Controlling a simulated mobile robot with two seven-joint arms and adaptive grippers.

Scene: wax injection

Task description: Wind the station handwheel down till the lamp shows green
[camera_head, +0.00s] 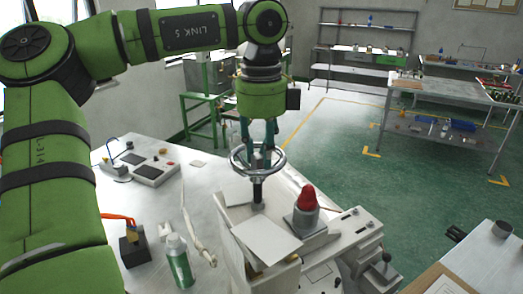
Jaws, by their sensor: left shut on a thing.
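The station handwheel (236,163) is a grey metal ring on a dark upright spindle, near the middle of the view. My left gripper (258,162) points straight down from above it. Its teal fingers reach into the ring and are shut on the handwheel; the exact contact is hard to see. The lamp (307,198) is a dome on a grey base, right of the spindle, and it shows red. The station (268,240) under the wheel has light metal plates. My right gripper is out of view.
On the white table stand a control box (150,172), a green-labelled bottle (179,262) and a black holder with an orange-handled tool (133,248). A second table (490,258) with a clipboard is at lower right. Green floor (335,145) lies open behind.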

